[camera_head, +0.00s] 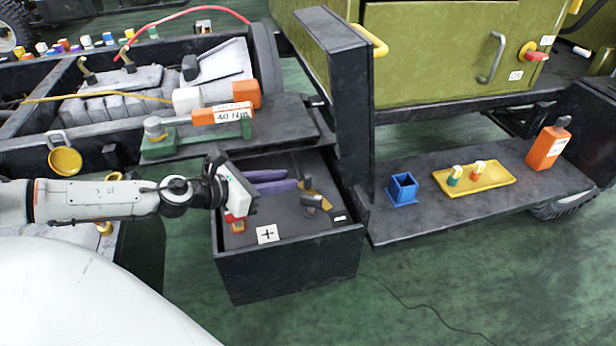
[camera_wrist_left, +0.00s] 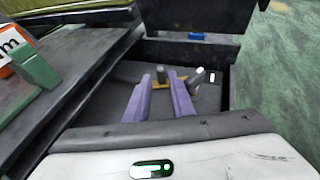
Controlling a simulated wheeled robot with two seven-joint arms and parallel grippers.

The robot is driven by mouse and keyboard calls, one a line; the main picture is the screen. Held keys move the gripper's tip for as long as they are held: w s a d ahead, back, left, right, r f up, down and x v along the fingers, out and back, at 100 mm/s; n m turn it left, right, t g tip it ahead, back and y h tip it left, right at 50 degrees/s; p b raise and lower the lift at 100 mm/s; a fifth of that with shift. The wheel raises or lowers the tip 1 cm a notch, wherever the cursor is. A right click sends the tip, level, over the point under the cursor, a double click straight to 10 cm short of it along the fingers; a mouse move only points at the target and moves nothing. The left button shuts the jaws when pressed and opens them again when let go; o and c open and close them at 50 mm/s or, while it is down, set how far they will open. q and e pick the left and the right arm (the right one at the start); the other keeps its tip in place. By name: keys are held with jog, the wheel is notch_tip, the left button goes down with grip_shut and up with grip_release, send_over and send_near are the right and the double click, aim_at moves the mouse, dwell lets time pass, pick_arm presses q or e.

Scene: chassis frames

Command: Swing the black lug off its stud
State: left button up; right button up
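The open dark battery box (camera_head: 290,277) holds a dark grey post-like piece (camera_head: 312,201) with a brass-coloured strip (camera_head: 322,190) beside it. This looks like the black lug and stud, but I cannot tell their joint exactly. A small minus label (camera_head: 340,218) lies near it. A red piece (camera_head: 237,223) sits at the left by a plus label (camera_head: 268,234). My left gripper (camera_head: 291,180) reaches into the box from the left, its purple fingers apart and empty. In the left wrist view the fingers (camera_wrist_left: 161,77) point toward the brass strip and grey piece (camera_wrist_left: 196,76). My right gripper is not in view.
A ledge above the box carries a green stand (camera_head: 190,142) and an orange torque tool (camera_head: 222,114). A tall dark post (camera_head: 340,110) rises behind the box's right side. The right step holds a blue cup (camera_head: 402,189), yellow tray (camera_head: 474,179) and orange bottle (camera_head: 548,147).

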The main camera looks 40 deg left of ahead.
aim_at(305, 177)
pick_arm(q)
jog(key=shift+r+p+x, duration=0.2)
jog(key=shift+p+x, duration=0.2)
jog(key=shift+x, duration=1.05)
jog(key=shift+p+x, duration=0.4)
jog(key=shift+x, duration=2.45)
jog(key=shift+s+f, duration=0.1)
grip_shut()
